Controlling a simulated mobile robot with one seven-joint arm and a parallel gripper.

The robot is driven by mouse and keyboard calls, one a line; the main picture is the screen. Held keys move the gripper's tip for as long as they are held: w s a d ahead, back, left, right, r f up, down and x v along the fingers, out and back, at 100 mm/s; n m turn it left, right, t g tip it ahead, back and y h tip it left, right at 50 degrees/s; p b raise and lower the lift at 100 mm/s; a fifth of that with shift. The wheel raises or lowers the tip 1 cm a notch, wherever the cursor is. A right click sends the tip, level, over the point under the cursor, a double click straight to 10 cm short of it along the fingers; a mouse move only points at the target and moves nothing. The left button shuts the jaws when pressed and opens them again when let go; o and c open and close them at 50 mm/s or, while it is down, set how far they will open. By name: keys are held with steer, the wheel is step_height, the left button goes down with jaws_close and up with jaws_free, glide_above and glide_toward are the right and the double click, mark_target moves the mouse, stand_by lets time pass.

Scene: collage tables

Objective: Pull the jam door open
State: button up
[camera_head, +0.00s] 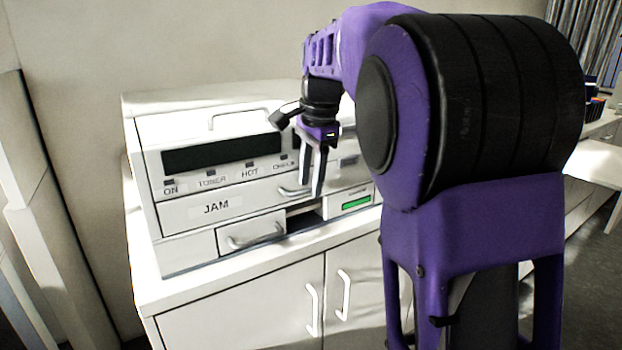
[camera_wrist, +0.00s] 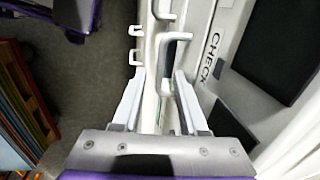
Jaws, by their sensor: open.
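My gripper is open and points down in front of the machine. In the wrist view a grey bar handle (camera_wrist: 172,52) lies just beyond and between the two spread fingertips of my gripper (camera_wrist: 160,78). I cannot tell whether the fingers touch it. My fingers hide part of the machine's front in the head view.
Below the jam door is a drawer (camera_head: 250,232) with its own handle, and a green display (camera_head: 356,203) to its right. The machine stands on a white cabinet (camera_head: 240,308) with two door handles. Coloured folders (camera_wrist: 22,100) show at left in the wrist view.

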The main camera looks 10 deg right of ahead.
jaws_close()
stand_by(1.3)
